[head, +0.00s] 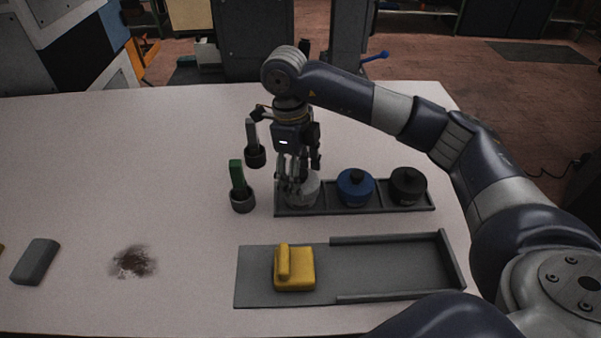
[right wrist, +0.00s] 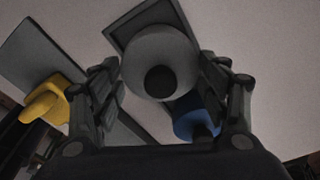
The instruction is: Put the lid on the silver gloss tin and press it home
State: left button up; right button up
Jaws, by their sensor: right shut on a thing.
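The silver tin (head: 306,190) stands in the left compartment of a dark rack (head: 330,211), partly hidden by my right gripper (head: 291,186). My right gripper points straight down over it, with its fingers low at its top. In the right wrist view, a pale round lid (right wrist: 145,58) with a dark knob (right wrist: 160,82) sits between the two fingers, and my gripper is shut on it. The lid covers the tin's top in that view. Whether its rim is fully seated cannot be told. My left gripper is not in view.
A blue tin (head: 354,189) and a black tin (head: 408,186) fill the other rack compartments. Two dark cups (head: 243,203) (head: 255,157) with upright handles stand left of the rack. A yellow block (head: 295,271) sits on a grey tray (head: 390,268) in front.

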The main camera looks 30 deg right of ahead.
jog(key=shift+s+f+b, duration=0.1)
jog(key=shift+f+b, duration=0.5)
jog(key=shift+b, duration=0.7)
dwell(4.0)
jog(key=o, duration=0.9)
jog(key=shift+o, duration=0.8)
jog(key=shift+r, duration=0.1)
jog(key=shift+r, duration=0.1)
jog(key=shift+r+p, duration=2.1)
jog(key=shift+r, duration=1.35)
jog(key=shift+f, duration=0.15)
